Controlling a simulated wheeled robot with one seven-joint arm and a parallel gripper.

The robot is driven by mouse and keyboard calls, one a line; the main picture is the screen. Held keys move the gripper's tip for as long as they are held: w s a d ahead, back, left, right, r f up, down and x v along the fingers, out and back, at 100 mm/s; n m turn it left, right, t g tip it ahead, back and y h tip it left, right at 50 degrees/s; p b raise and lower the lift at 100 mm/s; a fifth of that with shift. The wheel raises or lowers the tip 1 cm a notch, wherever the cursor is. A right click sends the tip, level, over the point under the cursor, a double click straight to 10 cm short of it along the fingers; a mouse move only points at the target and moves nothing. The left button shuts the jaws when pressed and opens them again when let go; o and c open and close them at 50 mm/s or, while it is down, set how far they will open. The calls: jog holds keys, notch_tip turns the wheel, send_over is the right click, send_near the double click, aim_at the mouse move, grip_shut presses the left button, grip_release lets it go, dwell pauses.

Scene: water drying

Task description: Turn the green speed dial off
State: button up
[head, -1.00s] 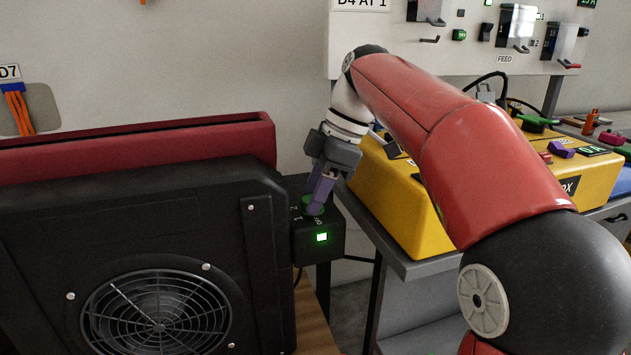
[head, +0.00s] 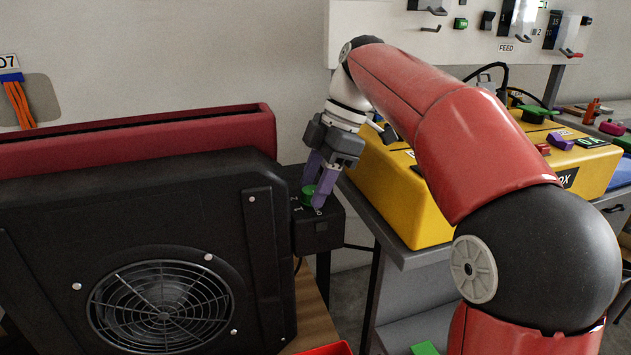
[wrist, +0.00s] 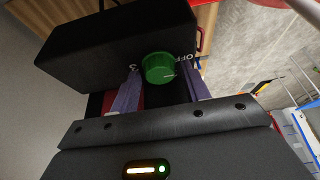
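The green speed dial (head: 308,192) sits on top of a small black control box (head: 318,232) at the right side of the black fan unit. In the wrist view the dial (wrist: 159,66) has a white mark on its right part, on the side of the "OFF" label (wrist: 185,57). My gripper (head: 315,187) is at the dial with its purple fingers pointing down. In the wrist view the fingers stand on either side of the dial with small gaps, so my gripper (wrist: 162,77) looks open. The indicator on the box front is dark.
The black fan unit (head: 230,185) with a round grille and a red back part fills the left. A yellow box (head: 405,205) stands on a grey bench to the right. A panel with switches hangs behind it. A red bin edge (head: 328,349) shows at the bottom.

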jog(key=shift+o, duration=0.6)
jog(key=p+v, duration=0.1)
jog(key=v, duration=0.6)
jog(key=shift+d+r+p, duration=0.2)
jog(key=shift+r+p, duration=0.1)
jog(key=shift+r, duration=0.05)
